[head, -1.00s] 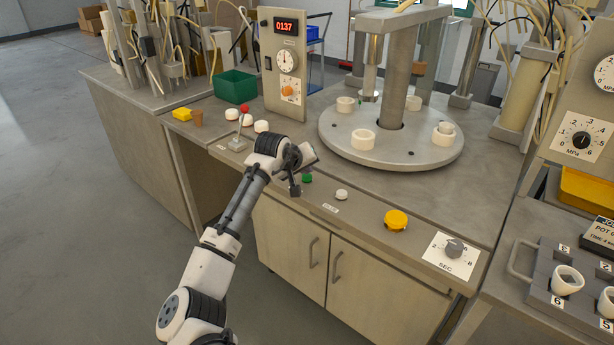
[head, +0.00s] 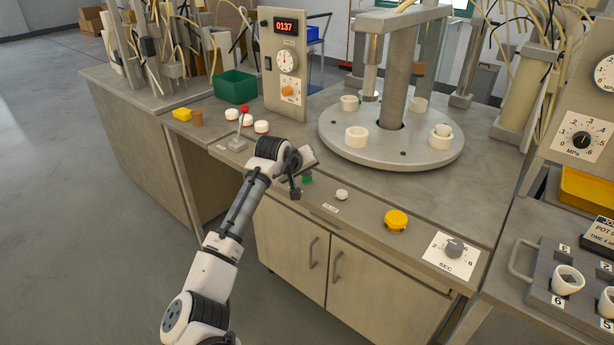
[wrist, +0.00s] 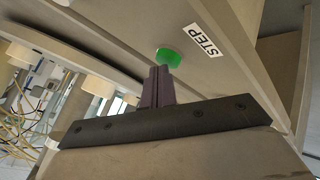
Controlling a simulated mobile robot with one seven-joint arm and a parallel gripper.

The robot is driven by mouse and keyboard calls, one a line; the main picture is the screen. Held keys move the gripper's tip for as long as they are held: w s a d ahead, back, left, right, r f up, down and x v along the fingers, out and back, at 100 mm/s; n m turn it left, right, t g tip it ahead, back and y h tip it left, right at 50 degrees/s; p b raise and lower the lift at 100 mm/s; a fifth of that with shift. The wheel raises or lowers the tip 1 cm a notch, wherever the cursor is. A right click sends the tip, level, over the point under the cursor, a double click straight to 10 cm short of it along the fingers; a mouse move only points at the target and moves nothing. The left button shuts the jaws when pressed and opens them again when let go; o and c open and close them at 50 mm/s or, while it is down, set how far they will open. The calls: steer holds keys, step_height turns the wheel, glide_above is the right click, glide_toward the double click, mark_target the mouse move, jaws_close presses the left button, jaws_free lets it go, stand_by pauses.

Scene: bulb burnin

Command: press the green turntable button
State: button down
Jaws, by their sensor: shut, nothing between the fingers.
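The green turntable button (head: 307,179) is on the sloping front panel of the bench, left of a white button. My gripper (head: 296,193) is beside it, shut and empty, pointing down at the panel. In the wrist view the green button (wrist: 169,57) shows just beyond the tips of my shut fingers (wrist: 160,70), beside a label reading STEP (wrist: 206,41). The tips overlap its near edge; I cannot tell whether they touch it. The round grey turntable (head: 390,155) stands behind, carrying several white ring holders, with one white cup in the right one (head: 440,137).
A white button (head: 341,195), a yellow knob (head: 396,220) and a SEC dial (head: 454,248) line the panel to the right. A red-topped lever (head: 244,110) stands to the left. A tall control box (head: 284,65) reads 0137. A cup rack (head: 556,285) is at the right.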

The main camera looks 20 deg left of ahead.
mark_target(305, 180)
steer(key=shift+r+p, duration=0.85)
step_height(305, 180, up, 5)
steer(key=p, duration=0.4)
steer(key=shift+r, duration=0.1)
stand_by(0.6)
